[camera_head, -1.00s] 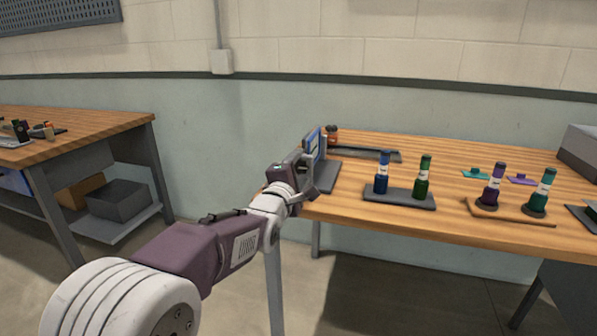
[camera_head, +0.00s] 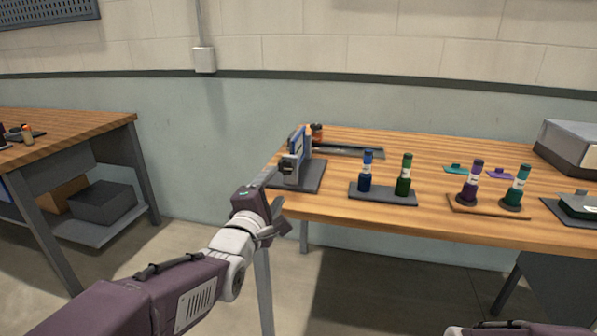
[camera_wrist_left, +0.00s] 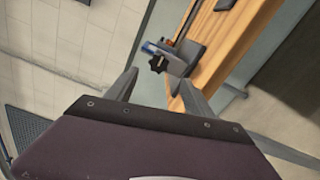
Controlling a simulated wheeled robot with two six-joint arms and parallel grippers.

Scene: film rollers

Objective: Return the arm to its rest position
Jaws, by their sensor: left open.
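My left arm (camera_head: 190,285) comes in from the lower left in the head view. Its left gripper (camera_head: 281,210) is at the table's near left corner, short of the grey stand with a blue panel (camera_head: 298,150). In the left wrist view the two fingers of the left gripper (camera_wrist_left: 158,88) are spread apart with nothing between them. The stand with a dark knob (camera_wrist_left: 160,63) shows beyond the fingers, apart from them. A bit of my right arm shows at the bottom right edge of the head view; its gripper is out of view.
The wooden table (camera_head: 330,206) holds a blue bottle (camera_head: 366,175) and a green bottle (camera_head: 403,177) on a dark tray. Another bench (camera_head: 95,125) is at the left; open floor lies between.

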